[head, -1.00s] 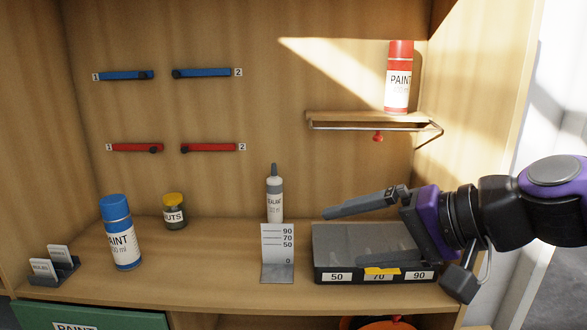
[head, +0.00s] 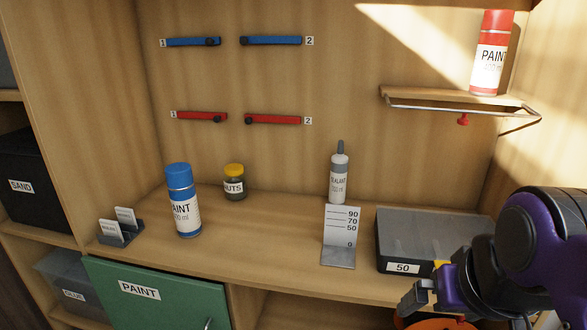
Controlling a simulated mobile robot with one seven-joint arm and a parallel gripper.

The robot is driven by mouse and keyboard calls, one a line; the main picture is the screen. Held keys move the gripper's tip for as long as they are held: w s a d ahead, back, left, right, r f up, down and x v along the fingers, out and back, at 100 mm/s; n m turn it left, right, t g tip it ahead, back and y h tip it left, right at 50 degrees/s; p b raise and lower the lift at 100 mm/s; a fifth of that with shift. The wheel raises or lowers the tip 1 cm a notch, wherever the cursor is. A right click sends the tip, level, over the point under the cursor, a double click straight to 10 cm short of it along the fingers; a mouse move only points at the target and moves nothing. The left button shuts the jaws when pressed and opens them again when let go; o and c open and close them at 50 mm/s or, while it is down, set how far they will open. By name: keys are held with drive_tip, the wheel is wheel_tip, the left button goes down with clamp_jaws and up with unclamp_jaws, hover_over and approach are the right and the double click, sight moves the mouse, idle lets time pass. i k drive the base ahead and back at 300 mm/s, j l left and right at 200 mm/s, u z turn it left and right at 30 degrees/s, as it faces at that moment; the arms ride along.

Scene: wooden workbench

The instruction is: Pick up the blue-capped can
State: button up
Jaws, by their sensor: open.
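The blue-capped can (head: 184,208) is a paint can with a blue cap and a white label. It stands upright on the bench at the left, between the card holder and the nuts jar. My gripper (head: 415,300) is at the lower right, well away from the can, in front of the grey case and below the bench top's level in the picture. It is open, and I see nothing held in it. Part of the fingers is hidden by the hand or cut by the angle.
A nuts jar (head: 235,184) stands just right of the can. A card holder (head: 121,229) is to its left. A sealant bottle (head: 339,178), a height gauge (head: 340,240) and a grey case (head: 395,248) stand further right. A shelf (head: 440,97) holds a red paint can (head: 492,52).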

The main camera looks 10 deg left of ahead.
sight(185, 207)
drive_tip(key=k+j+u, duration=0.15)
drive_tip(key=j+u, duration=0.15)
drive_tip(key=k+j+u, duration=0.1)
drive_tip(key=j+u, duration=0.2)
drive_tip(key=k+j+u, duration=0.1)
drive_tip(key=j+u, duration=0.2)
drive_tip(key=j+z, duration=0.4)
drive_tip(key=j, duration=0.4)
drive_tip(key=k+j+z, duration=0.15)
drive_tip(key=j+z, duration=0.3)
drive_tip(key=j, duration=0.3)
drive_tip(key=i+j, duration=0.1)
drive_tip(key=i+l+u, duration=0.25)
drive_tip(key=u, duration=0.15)
drive_tip(key=k+j+z, duration=0.2)
drive_tip(key=z, duration=0.15)
drive_tip(key=j, duration=0.1)
